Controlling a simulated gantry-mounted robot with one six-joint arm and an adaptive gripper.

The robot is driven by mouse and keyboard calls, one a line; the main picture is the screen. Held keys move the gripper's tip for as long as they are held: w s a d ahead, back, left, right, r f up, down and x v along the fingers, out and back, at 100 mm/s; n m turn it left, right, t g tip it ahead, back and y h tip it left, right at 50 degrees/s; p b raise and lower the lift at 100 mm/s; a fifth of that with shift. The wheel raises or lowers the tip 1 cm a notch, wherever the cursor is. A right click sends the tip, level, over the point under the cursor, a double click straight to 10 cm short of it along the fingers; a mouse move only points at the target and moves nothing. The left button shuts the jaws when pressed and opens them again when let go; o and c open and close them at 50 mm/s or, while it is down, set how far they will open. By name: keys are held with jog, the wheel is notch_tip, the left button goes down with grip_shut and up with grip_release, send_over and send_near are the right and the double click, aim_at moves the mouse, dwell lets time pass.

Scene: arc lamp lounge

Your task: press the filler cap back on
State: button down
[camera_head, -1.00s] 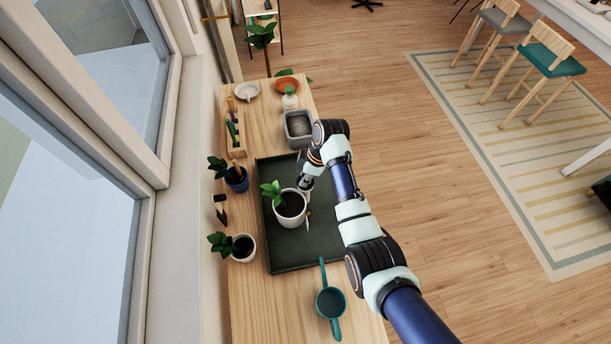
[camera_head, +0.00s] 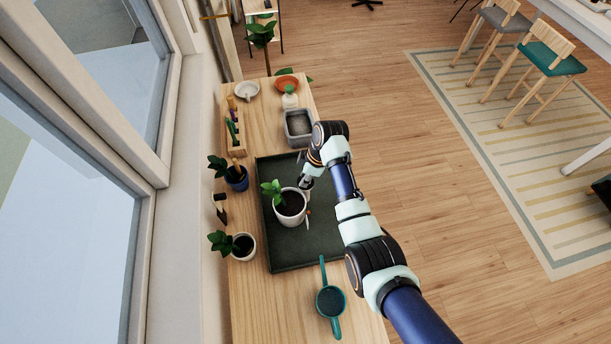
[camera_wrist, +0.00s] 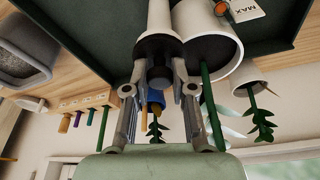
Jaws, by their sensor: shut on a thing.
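A white planter pot (camera_head: 289,212) with dark soil and a leafy plant stands on the dark green tray (camera_head: 288,250). My gripper (camera_head: 304,187) is low beside its rim. In the wrist view, my gripper (camera_wrist: 158,78) is shut on a dark knob-like piece that looks like the filler cap (camera_wrist: 158,70). Just beyond it is a white tube (camera_wrist: 158,16), apparently the filler neck, with a dark ring at its mouth. The cap lines up with the mouth; I cannot tell whether it is seated. Beside the pot are an orange-red round part (camera_wrist: 222,9) and a MAX label (camera_wrist: 246,9).
Two small potted plants, in a blue pot (camera_head: 237,181) and a white pot (camera_head: 244,250), stand left of the tray. A teal watering pot (camera_head: 330,302) is in front. A grey bin (camera_head: 299,129) and a wooden tool rack (camera_head: 234,145) are behind. The tray's right front is bare.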

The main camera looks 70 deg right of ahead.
jog(key=shift+c, duration=2)
grip_release()
notch_tip(320, 180, up, 7)
jog(key=p, duration=0.7)
jog(key=shift+r, duration=0.1)
grip_shut()
